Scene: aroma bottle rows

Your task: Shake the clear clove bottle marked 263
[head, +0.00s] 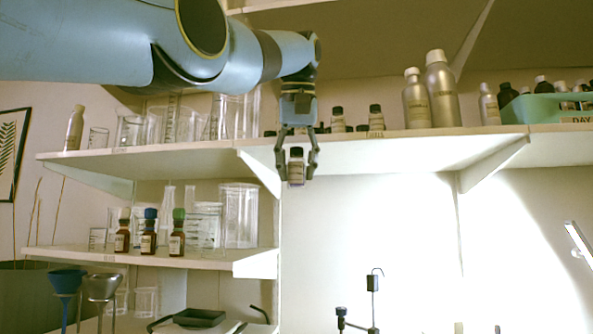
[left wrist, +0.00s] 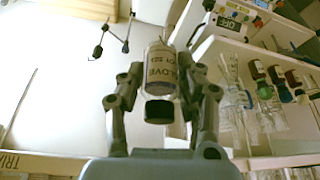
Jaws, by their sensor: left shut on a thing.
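My left gripper (head: 297,174) hangs down in front of the upper shelf and is shut on a small bottle (head: 296,163) with a black cap and a pale label. The bottle is upright and held clear of the shelf in the air. In the left wrist view, the clear bottle (left wrist: 160,72) sits between the two fingers of the left gripper (left wrist: 163,86), its black cap towards my palm. Its label reads partly as "CLOVE" with small, unclear print below. My right gripper is not in view.
The upper shelf (head: 200,150) holds glassware, small black-capped bottles (head: 376,118), silver bottles (head: 441,90) and a green crate (head: 540,108). Brown bottles (head: 148,232) with coloured caps stand on the lower shelf (head: 90,254). The wall below and right of the gripper is open space.

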